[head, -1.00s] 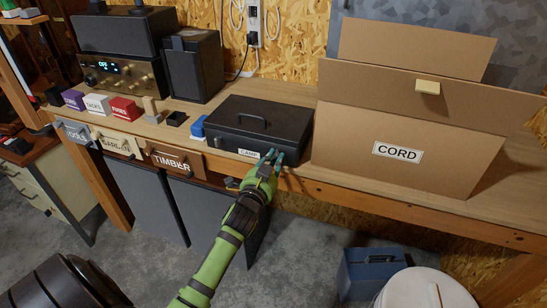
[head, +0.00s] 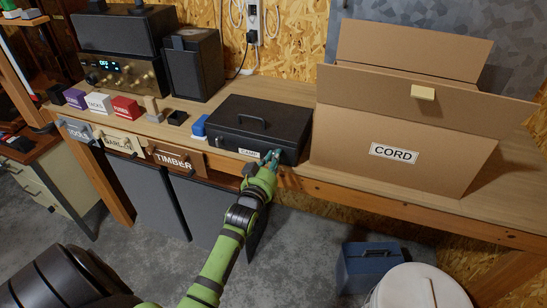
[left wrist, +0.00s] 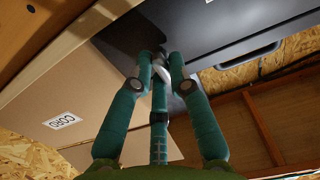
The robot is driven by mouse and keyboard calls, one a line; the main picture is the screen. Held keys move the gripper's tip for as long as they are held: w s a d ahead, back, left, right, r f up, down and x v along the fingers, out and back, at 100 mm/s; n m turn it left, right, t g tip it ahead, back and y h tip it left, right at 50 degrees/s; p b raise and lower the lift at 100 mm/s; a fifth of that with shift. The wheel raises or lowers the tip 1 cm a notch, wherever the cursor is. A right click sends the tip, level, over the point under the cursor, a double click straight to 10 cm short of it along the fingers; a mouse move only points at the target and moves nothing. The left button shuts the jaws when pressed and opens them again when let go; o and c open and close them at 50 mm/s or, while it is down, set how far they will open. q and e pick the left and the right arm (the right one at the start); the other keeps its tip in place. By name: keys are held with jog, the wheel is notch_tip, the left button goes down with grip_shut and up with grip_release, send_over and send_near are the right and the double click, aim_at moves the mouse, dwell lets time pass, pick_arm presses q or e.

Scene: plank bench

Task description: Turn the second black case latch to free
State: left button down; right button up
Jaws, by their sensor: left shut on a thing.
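The black case (head: 262,122) lies shut on the bench with its handle on the lid and a white label on its front. In the head view my left gripper (head: 272,157) is at the right part of the case's front and hides the latch there. In the left wrist view the case (left wrist: 235,25) is overhead, and a pale metal latch (left wrist: 161,72) sits between the fingertips. The left gripper (left wrist: 163,62) is shut on this latch. Its exact turn is hard to tell. A small pale spot near the top edge may be the other latch. My right gripper is not in view.
An open cardboard box marked CORD (head: 400,150) stands close to the right of the case. A blue block (head: 199,126) is at its left. A blue toolbox (head: 368,270) and a pale bin are on the floor.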

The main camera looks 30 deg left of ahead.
pick_arm(q)
jog(key=shift+d+f, duration=0.1)
jog(key=shift+f, duration=0.05)
dwell(0.4)
jog(key=c, duration=1.2)
grip_release()
jog(key=v, duration=1.2)
